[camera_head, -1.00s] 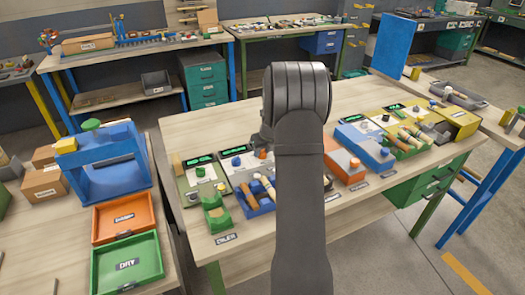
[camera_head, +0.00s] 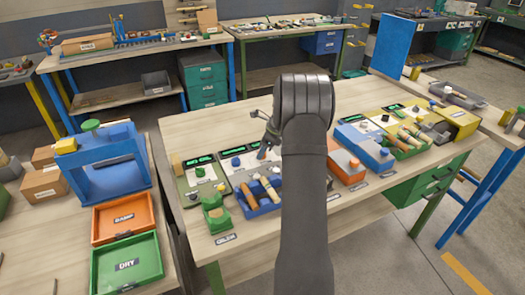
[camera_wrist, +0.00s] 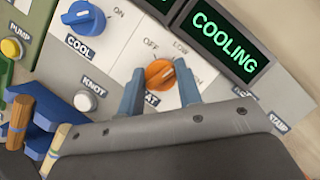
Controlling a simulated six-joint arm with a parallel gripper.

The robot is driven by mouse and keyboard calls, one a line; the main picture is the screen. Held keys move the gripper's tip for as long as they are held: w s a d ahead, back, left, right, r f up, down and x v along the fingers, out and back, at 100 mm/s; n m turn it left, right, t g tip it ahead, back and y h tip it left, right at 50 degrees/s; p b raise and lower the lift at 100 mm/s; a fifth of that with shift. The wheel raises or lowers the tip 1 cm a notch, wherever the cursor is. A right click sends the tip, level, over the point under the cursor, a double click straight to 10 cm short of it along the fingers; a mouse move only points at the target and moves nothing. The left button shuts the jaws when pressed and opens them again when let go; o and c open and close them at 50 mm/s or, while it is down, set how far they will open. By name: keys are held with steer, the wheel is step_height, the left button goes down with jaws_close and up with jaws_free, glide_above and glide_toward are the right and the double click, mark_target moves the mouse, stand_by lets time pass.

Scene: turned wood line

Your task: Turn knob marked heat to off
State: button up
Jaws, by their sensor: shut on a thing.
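The orange knob (camera_wrist: 160,74) sits on a white panel in the wrist view, with OFF and LOW printed above it. Its label below is partly covered and only "AT" shows. My gripper (camera_wrist: 160,85) has one blue-grey finger on each side of the knob and is shut on it. I cannot tell clearly which mark the knob points to. A green-lit display (camera_wrist: 223,42) beside it reads COOLING. In the head view my gripper (camera_head: 265,150) is down at the panel on the middle bench, and the knob is mostly hidden there.
A blue knob (camera_wrist: 82,20) marked COOL is close to the left. A white button (camera_wrist: 85,101) marked KNOT and a yellow button (camera_wrist: 11,48) marked PUMP are nearby. A blue holder with wooden-handled parts (camera_wrist: 50,140) stands below. Further panels line the bench to the right.

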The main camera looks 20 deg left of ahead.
steer(key=n+g, duration=0.1)
steer(key=n, duration=0.2)
steer(key=shift+w+n, duration=0.1)
steer(key=shift+n, duration=0.3)
steer(key=n+g+h, duration=0.1)
steer(key=n, duration=0.2)
steer(key=shift+n+g, duration=0.3)
steer(key=n+g+h, duration=0.1)
steer(key=n, duration=0.2)
steer(key=shift+w+a+n, duration=0.1)
steer(key=shift+n, duration=0.2)
steer(key=shift+n+h, duration=0.8)
steer(key=shift+n, duration=1.1)
steer(key=o, duration=1)
steer(key=shift+r, duration=0.1)
steer(key=shift+g, duration=0.3)
steer(key=shift+v, duration=3.65)
